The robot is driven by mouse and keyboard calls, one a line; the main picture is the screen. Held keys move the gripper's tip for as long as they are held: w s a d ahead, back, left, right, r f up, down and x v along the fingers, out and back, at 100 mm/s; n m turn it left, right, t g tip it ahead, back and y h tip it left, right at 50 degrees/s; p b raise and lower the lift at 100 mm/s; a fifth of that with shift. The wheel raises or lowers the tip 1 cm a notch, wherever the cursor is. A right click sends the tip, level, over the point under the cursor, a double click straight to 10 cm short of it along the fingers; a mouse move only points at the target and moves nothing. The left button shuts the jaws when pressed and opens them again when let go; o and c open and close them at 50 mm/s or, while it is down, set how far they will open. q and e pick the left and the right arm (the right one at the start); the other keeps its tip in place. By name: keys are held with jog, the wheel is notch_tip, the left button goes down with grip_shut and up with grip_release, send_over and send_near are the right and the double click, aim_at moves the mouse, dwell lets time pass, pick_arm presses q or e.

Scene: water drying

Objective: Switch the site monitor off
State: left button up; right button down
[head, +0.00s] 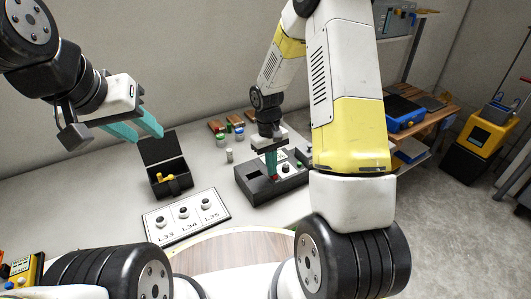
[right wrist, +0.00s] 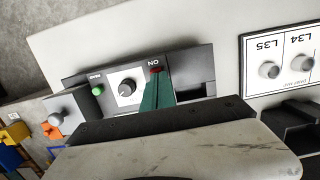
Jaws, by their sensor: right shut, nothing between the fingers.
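The site monitor is a dark grey box (head: 262,191) on the table, right of centre in the head view. In the right wrist view its panel (right wrist: 120,76) carries a green button (right wrist: 97,90), a black knob on a white plate (right wrist: 127,88) and a red switch (right wrist: 157,70) beside the word ON. My right gripper (head: 271,174) is shut and empty, pointing down at the panel. Its teal fingertips (right wrist: 156,80) are at the red switch and partly cover it; contact cannot be told. My left gripper (head: 147,130) is open and empty, in the air above the table.
An open black box (head: 168,190) with yellow pieces stands left of the monitor. A white board (head: 186,216) with knobs labelled L33, L34 and L35 lies in front. Small coloured-top items (head: 222,138) stand behind. Shelves and a yellow machine (head: 484,134) are at right.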

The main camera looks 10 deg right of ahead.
jog(key=shift+w, duration=0.25)
notch_tip(320, 180, up, 14)
jog(key=w+a, duration=0.1)
jog(key=w, duration=0.1)
jog(key=shift+w, duration=0.35)
jog(key=shift+f, duration=0.15)
